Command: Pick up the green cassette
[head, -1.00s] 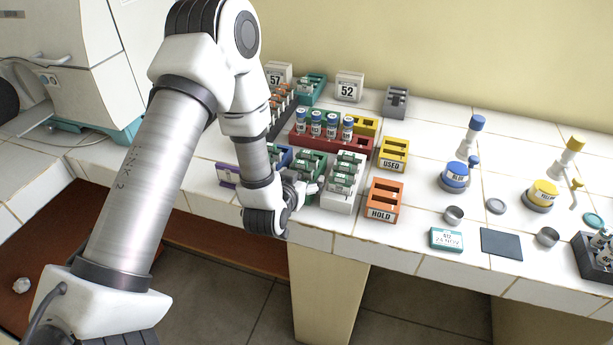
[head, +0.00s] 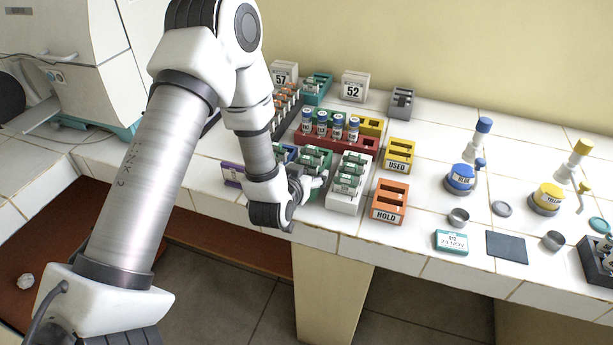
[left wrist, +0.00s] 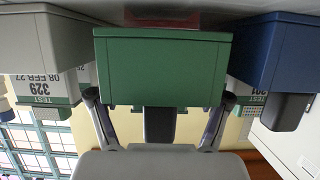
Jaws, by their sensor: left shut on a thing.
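My left gripper (head: 313,184) is low at the front edge of the bench, at the front of a green rack (head: 327,153). In the left wrist view the green rack (left wrist: 162,65) fills the middle, and its wall hides my fingertips. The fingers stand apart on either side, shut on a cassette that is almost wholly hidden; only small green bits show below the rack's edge. Other cassettes with green labels (head: 350,170) sit in the white rack (head: 345,200) to the right. My right gripper is in neither view.
An orange HOLD rack (head: 388,214) and a yellow USED rack (head: 398,168) stand to the right. A red rack (head: 335,140) with blue-capped vials is behind. A blue rack (left wrist: 272,50) is close beside the green one.

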